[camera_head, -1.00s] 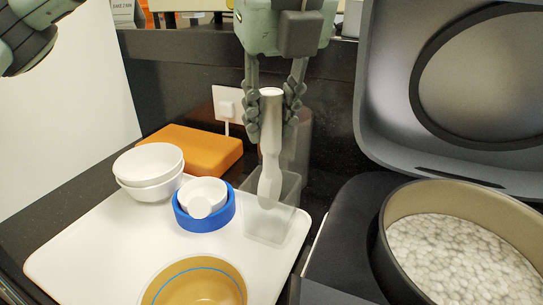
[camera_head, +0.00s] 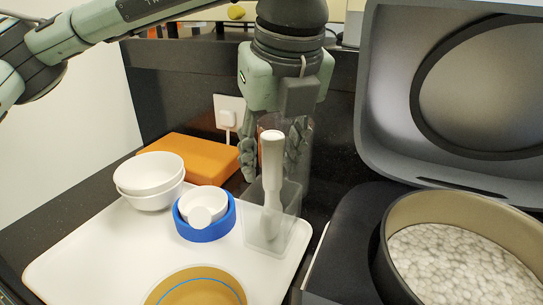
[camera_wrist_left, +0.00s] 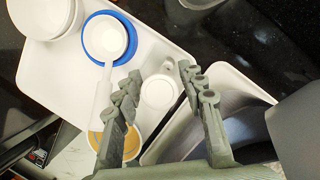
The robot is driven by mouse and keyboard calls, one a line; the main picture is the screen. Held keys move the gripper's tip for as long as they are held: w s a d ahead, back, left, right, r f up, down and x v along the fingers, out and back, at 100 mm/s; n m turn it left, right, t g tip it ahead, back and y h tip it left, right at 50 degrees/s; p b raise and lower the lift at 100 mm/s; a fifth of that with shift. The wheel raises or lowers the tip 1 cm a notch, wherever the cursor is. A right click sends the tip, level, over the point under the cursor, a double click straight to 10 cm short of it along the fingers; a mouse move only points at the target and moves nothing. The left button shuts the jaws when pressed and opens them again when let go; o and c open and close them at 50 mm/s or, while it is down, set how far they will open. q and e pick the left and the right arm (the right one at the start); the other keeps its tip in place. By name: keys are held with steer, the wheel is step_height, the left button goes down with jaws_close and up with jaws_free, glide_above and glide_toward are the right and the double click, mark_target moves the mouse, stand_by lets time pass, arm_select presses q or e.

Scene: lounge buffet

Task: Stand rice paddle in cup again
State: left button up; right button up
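The white rice paddle (camera_head: 272,185) stands nearly upright with its lower end inside the clear, squarish cup (camera_head: 290,232) on the tray. Its round handle end points up, and it also shows in the left wrist view (camera_wrist_left: 158,92). My left gripper (camera_head: 270,160) hangs from above with a finger on each side of the handle's upper part. In the left wrist view the fingers (camera_wrist_left: 160,72) are spread, with small gaps between them and the handle end. My right gripper is not in view.
The white tray (camera_head: 110,255) also holds stacked white bowls (camera_head: 150,175), a blue ring (camera_head: 205,232) with a white ladle, and a tan bowl (camera_head: 190,290). An orange block (camera_head: 195,155) lies behind. An open rice cooker (camera_head: 400,225) stands at right. A clear cylinder stands behind the gripper.

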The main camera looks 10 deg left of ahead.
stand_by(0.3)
arm_select(q)
steer(key=v, duration=1.2)
